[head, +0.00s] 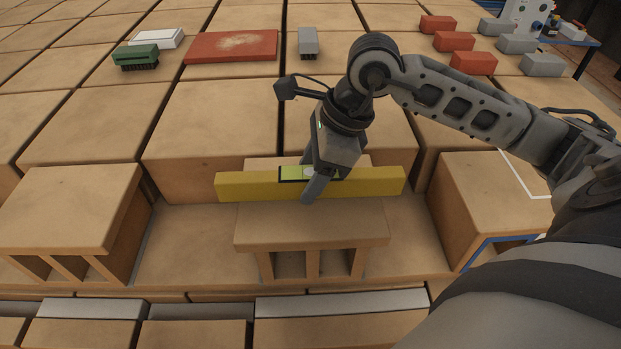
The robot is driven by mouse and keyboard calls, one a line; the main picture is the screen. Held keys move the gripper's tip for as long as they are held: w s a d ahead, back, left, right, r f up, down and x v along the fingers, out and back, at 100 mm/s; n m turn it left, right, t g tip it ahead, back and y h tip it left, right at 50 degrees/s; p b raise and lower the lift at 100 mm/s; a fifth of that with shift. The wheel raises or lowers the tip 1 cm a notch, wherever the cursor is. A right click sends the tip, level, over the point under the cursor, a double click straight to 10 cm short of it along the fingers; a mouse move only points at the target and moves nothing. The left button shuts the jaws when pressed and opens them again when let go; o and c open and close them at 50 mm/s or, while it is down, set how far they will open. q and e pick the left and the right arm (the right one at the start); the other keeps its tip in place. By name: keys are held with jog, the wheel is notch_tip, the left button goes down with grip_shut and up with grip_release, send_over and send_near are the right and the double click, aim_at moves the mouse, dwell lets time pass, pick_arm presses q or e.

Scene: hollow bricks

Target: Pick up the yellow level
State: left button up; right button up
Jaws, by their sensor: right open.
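The yellow level (370,184) is a long yellow bar with a green window near its middle. It lies across the picture on a tan hollow brick (312,222) near the centre of the head view. My right gripper (311,180) is over the middle of the level, pointing down. One finger shows in front of the level's near face; the other is mostly hidden behind it. The jaws are open around the level, and I cannot tell whether they touch it. My left gripper is not in view.
Tan hollow bricks stand to the left (62,210) and right (488,190). Behind are a green brush (136,54), a white block (157,38), a red board (231,46), a grey block (308,41) and several red and grey bricks. My right arm covers the right side.

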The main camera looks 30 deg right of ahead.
jog(key=shift+f, duration=0.15)
grip_shut()
